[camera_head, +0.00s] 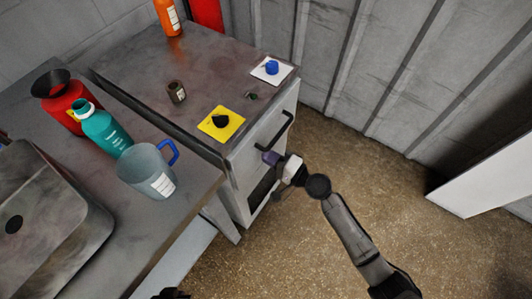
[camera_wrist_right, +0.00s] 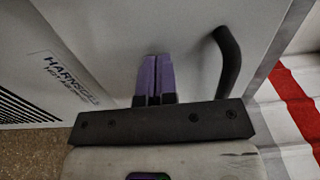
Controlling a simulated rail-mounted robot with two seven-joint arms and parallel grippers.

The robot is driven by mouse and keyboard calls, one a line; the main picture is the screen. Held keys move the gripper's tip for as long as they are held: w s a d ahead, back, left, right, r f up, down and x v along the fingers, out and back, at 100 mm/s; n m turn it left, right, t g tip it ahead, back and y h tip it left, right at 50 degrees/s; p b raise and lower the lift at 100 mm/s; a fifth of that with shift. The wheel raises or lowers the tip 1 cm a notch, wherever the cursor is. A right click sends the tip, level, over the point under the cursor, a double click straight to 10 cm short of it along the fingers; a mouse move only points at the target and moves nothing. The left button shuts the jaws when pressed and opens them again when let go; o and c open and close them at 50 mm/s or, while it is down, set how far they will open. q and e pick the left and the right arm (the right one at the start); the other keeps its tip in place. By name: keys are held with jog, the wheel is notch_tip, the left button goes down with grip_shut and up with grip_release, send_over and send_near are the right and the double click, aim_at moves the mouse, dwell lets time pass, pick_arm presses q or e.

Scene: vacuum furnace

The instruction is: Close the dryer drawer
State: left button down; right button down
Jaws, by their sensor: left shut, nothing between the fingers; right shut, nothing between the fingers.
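The dryer (camera_head: 240,178) is the grey cabinet with a dark, stained top. Its pale front panel has a black bar handle (camera_head: 276,132), which also shows at the right in the right wrist view (camera_wrist_right: 230,60). From these views I cannot tell how far the drawer stands out. My right gripper (camera_head: 270,158) is shut and empty, its purple fingers pointing at the front panel below the handle. In the right wrist view the fingertips (camera_wrist_right: 155,58) are at or very near the panel, left of the handle. A dark part of my left gripper (camera_head: 172,293) shows at the bottom edge; its fingers are hidden.
A yellow pad with a black knob (camera_head: 221,122), a white pad with a blue knob (camera_head: 271,68), a small brown jar (camera_head: 177,92) and an orange bottle (camera_head: 168,17) stand on top.

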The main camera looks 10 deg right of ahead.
jog(key=v, duration=1.2)
jog(key=shift+s+d, duration=0.25)
jog(key=shift+d, duration=0.05)
jog(key=shift+a+f, duration=0.1)
